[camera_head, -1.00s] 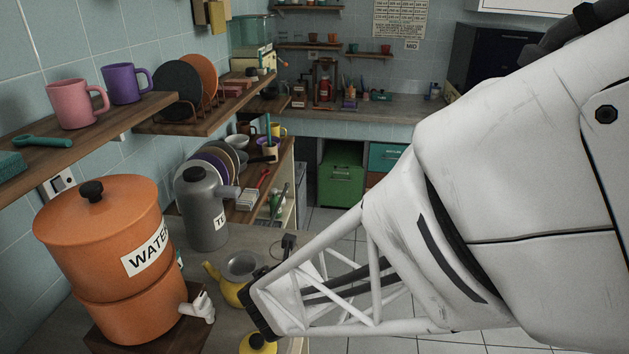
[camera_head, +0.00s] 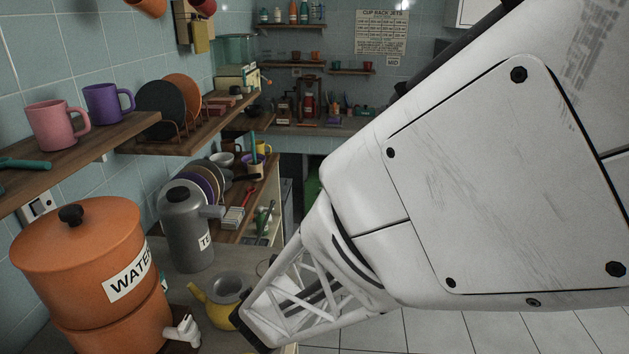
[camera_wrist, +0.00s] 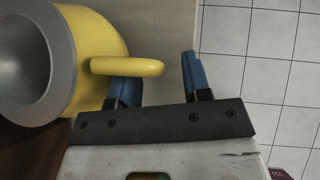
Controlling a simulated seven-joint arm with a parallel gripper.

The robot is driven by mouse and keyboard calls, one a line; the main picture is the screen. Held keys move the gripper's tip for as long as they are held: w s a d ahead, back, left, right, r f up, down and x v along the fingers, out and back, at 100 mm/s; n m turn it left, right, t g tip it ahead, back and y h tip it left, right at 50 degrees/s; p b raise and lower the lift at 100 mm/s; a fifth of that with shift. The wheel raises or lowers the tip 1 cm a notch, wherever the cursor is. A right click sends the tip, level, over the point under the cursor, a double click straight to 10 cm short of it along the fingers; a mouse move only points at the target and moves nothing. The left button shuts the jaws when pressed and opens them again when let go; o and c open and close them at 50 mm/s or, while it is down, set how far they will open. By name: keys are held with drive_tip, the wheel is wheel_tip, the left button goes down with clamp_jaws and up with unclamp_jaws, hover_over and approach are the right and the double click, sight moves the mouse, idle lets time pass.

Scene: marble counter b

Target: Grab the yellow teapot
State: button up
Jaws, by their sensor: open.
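The yellow teapot (camera_head: 207,306) stands on the counter right of the orange water dispenser, its lid off and its grey inside showing. Its spout points left, and my arm's end hides its right side. In the wrist view the teapot (camera_wrist: 92,45) fills the upper left, and its yellow handle (camera_wrist: 128,66) reaches right. My gripper (camera_wrist: 160,80) is open, its two blue fingers apart. The handle passes over the left finger and its end lies in the gap between the fingers. I cannot tell whether it touches. In the head view the fingers are hidden.
The orange water dispenser (camera_head: 78,250) with a white tap (camera_head: 184,331) stands left of the teapot. A grey canister (camera_head: 185,228) stands behind it. The counter edge lies near the gripper, with tiled floor (camera_wrist: 270,85) beyond. A shelf with mugs (camera_head: 60,125) is upper left.

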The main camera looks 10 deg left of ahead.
idle(0.4)
clamp_jaws()
